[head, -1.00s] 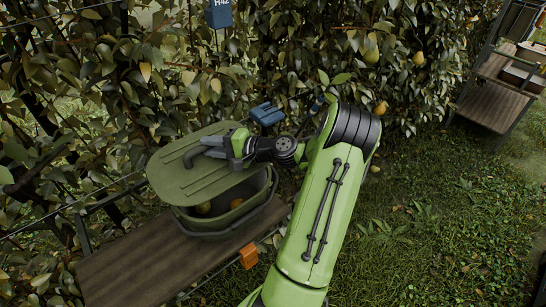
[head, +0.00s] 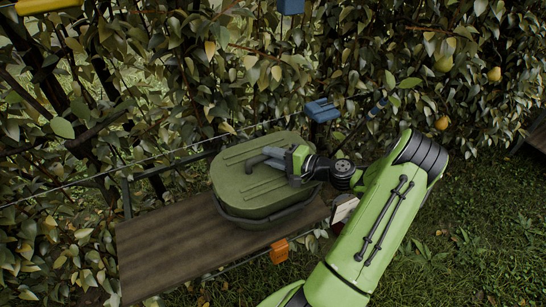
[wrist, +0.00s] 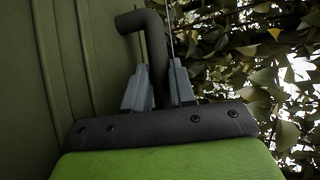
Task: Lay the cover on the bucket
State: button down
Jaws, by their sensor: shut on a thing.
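The olive-green ribbed cover (head: 243,174) is over the top of the bucket (head: 262,220) in the head view. It looks nearly level, and no gap or pear shows between them, but I cannot tell if its rim is fully seated all round. My gripper (head: 275,160) is shut on the cover's dark bent handle (wrist: 145,25). In the wrist view, my gripper's fingers (wrist: 159,88) stand on either side of the handle's lower part, and the cover (wrist: 70,60) fills the left side. The bucket's inside is hidden by the cover.
The bucket stands on a brown wooden plank (head: 165,250) with free room to its left. An orange block (head: 279,251) is at the plank's front edge. A blue clamp-like piece (head: 321,110) and dense foliage lie behind. Grass is at the right.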

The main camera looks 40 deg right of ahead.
jog(key=c, duration=0.9)
grip_release()
jog(key=shift+f, duration=0.15)
